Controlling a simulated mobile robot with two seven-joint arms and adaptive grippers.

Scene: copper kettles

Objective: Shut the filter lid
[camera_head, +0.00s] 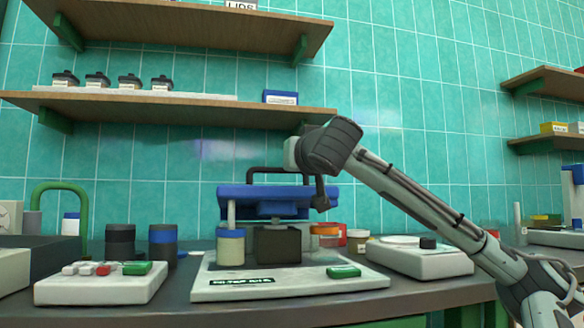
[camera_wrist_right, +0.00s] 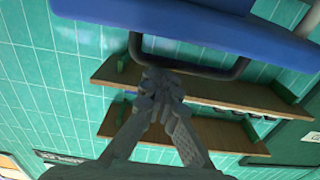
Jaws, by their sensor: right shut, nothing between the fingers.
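The blue lid (camera_head: 262,192) of the filter unit is raised, with a gap between it and the dark box (camera_head: 277,245) below. A black bar handle (camera_head: 262,170) stands on the lid. The unit has a white base (camera_head: 300,285). My right gripper (camera_head: 321,203) is shut and empty, pointing down at the lid's right end. In the right wrist view, its closed fingertips (camera_wrist_right: 160,82) overlap the dark handle (camera_wrist_right: 205,72) near the blue lid (camera_wrist_right: 190,30); I cannot tell whether they touch. My left gripper is not in view.
A button panel (camera_head: 100,284) and dark jars (camera_head: 120,240) stand left of the unit. A white device (camera_head: 415,258) stands right, under my right arm. Orange and red containers (camera_head: 325,235) sit behind the base. A wooden shelf (camera_head: 170,108) hangs above.

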